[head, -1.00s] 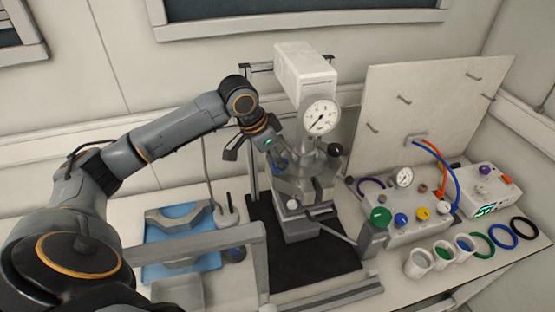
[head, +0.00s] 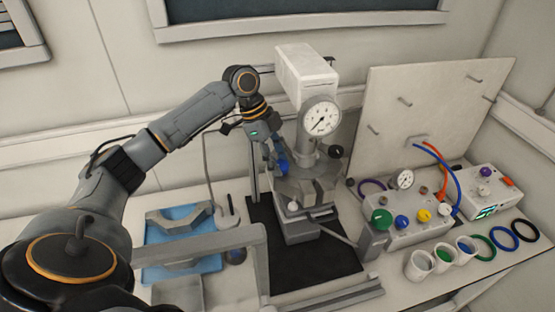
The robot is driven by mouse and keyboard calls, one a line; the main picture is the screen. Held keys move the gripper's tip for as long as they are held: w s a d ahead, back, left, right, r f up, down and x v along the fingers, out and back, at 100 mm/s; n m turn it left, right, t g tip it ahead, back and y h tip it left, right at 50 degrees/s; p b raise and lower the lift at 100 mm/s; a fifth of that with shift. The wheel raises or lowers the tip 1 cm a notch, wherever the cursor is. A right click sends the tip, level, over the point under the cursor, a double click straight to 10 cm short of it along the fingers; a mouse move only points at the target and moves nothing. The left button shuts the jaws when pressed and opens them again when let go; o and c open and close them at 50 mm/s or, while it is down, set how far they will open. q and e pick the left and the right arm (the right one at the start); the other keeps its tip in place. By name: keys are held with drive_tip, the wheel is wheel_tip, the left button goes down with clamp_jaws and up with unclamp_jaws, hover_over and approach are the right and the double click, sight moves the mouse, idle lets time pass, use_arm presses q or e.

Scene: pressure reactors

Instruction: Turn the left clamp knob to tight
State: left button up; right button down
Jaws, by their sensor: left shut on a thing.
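The pressure reactor (head: 300,190) stands on a black mat, with a round dial gauge (head: 321,117) above its head. The left clamp knob (head: 283,166) is blue and sits at the left side of the reactor head. My left gripper (head: 275,156) comes down from the upper left and is shut on this knob, its fingers partly covering it. A black knob (head: 336,152) shows on the right side of the head, and a white knob (head: 293,206) at the front. The knob's exact turn angle cannot be read. My right gripper is not in view.
A control box (head: 405,222) with coloured knobs stands to the right, in front of a pegged panel (head: 425,110). Small cups (head: 420,265) and coloured rings (head: 503,236) lie at the right front. A blue tray (head: 210,262) with grey clamp halves is at the left.

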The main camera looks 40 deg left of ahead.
use_arm(q)
drive_tip(key=shift+r+m, duration=0.1)
drive_tip(key=shift+m, duration=0.2)
idle(0.4)
drive_tip(key=o, duration=1.2)
drive_tip(key=shift+c, duration=0.2)
drive_tip(key=w+v, duration=0.1)
drive_tip(key=v, duration=1)
drive_tip(key=shift+s+r, duration=0.35)
drive_tip(key=shift+r, duration=0.1)
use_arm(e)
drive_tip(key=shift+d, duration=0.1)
use_arm(q)
drive_tip(key=shift+a, duration=0.2)
